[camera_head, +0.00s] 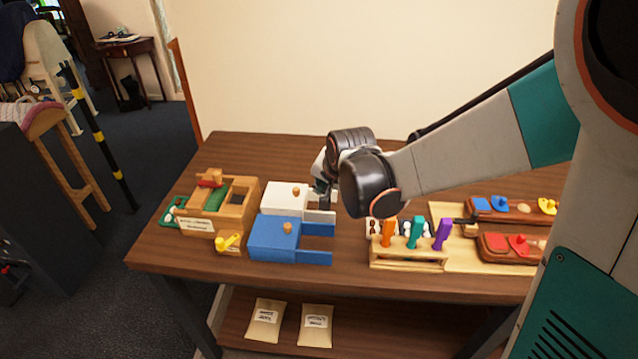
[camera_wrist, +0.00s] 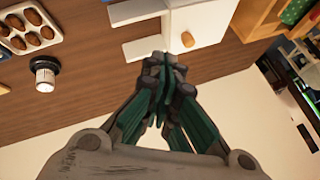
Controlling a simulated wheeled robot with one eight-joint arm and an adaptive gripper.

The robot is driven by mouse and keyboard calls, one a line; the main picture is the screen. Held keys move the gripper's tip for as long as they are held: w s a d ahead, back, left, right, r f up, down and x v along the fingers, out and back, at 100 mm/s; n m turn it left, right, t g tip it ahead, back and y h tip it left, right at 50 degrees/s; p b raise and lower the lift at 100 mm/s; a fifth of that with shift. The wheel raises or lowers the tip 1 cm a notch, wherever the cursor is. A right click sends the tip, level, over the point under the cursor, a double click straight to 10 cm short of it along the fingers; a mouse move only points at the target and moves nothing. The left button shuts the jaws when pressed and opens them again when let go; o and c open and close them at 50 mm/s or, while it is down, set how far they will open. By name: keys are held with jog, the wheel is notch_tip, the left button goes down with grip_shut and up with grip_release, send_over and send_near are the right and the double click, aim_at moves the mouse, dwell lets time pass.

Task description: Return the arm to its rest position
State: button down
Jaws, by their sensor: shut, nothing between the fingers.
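My arm reaches in from the right in the head view, and my gripper (camera_head: 322,188) is above the table, beside the white box. The forearm and wrist hide part of the table behind them. In the wrist view my gripper (camera_wrist: 165,80) is shut and its fingers meet with nothing between them. The white box (camera_head: 283,197) with a wooden knob stands behind the blue box (camera_head: 272,238). The white box also shows just past the fingertips in the wrist view (camera_wrist: 200,22); I cannot tell whether they touch it.
A wooden box (camera_head: 228,208) stands on the left of the table (camera_head: 200,255). A dark-capped jar (camera_wrist: 45,75) and a tray of brown pieces (camera_wrist: 28,42) show in the wrist view.

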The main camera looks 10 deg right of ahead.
jog(key=s+d+r+n, duration=0.2)
jog(key=s+r, duration=0.1)
jog(key=s, duration=0.5)
jog(key=s+d+r+n, duration=0.1)
jog(key=s+r+n, duration=0.2)
jog(key=s, duration=0.6)
jog(key=s+d+r+n, duration=0.2)
jog(key=s+r, duration=0.1)
jog(key=s, duration=0.5)
jog(key=shift+s+d+n+h, duration=0.3)
jog(key=shift+s+h, duration=0.1)
